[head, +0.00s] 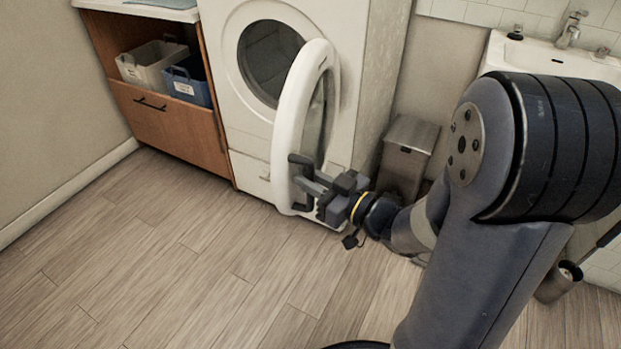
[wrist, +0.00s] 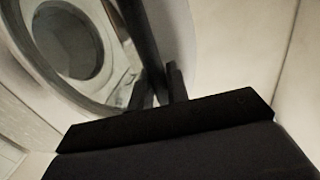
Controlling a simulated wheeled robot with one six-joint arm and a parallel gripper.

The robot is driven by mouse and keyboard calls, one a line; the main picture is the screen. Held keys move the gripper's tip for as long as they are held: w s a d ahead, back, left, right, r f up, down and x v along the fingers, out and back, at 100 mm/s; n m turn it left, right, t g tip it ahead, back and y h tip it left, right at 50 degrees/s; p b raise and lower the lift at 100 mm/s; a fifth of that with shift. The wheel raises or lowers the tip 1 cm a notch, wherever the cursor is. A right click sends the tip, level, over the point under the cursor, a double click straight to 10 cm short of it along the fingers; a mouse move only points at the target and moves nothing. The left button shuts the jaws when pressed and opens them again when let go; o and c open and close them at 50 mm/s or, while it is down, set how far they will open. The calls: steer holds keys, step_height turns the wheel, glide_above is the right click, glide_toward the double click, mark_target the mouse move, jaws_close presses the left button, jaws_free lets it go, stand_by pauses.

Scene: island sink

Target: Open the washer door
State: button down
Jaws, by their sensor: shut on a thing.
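The white washer (head: 230,110) stands at the back centre in the head view. Its round door (head: 287,125) is swung out from the body, and the dark drum opening (head: 268,62) shows behind it. In the wrist view the fingers (wrist: 160,90) reach up to the door (wrist: 95,85), which fills the upper left.
A wooden cabinet (head: 165,127) with a white bin (head: 150,66) and a blue bin (head: 190,82) stands left of the washer. A grey trash bin (head: 407,150) stands to its right, near the sink (head: 550,62). The wooden floor (head: 180,260) in front is clear.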

steer(key=c, duration=1.7)
jaws_free()
steer(key=shift+c, duration=0.2)
steer(key=p+v, duration=0.1)
steer(key=v, duration=0.9)
steer(key=shift+s+d+p, duration=0.25)
steer(key=shift+d+p, duration=0.05)
steer(key=shift+b+x, duration=0.8)
steer(key=shift+x, duration=4.6)
steer(key=shift+d, duration=0.15)
